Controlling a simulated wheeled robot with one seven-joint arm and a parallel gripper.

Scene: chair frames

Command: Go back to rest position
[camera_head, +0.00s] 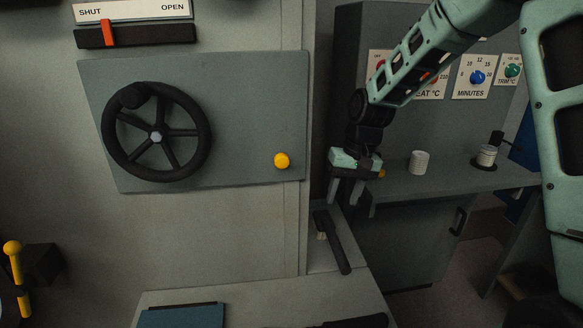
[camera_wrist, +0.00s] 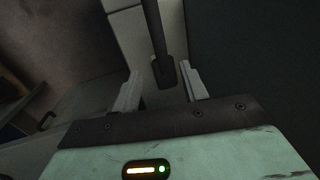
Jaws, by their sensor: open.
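My gripper (camera_head: 345,192) hangs from my green arm right of centre in the head view, fingers pointing down. It is open and empty, just above and right of a black lever (camera_head: 332,242) with a light base. In the wrist view my gripper (camera_wrist: 160,90) has its two grey fingers apart. The dark lever (camera_wrist: 155,35) shows in the gap between them, with its blunt end near the fingertips. I cannot tell from these views whether the fingers touch it.
A grey panel carries a black handwheel (camera_head: 156,137) and a yellow knob (camera_head: 281,161). A slider (camera_head: 107,33) sits under a SHUT/OPEN label. A shelf right of my gripper holds a white cylinder (camera_head: 419,162). Dials (camera_head: 477,77) are behind my arm. A yellow lever (camera_head: 14,268) stands at lower left.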

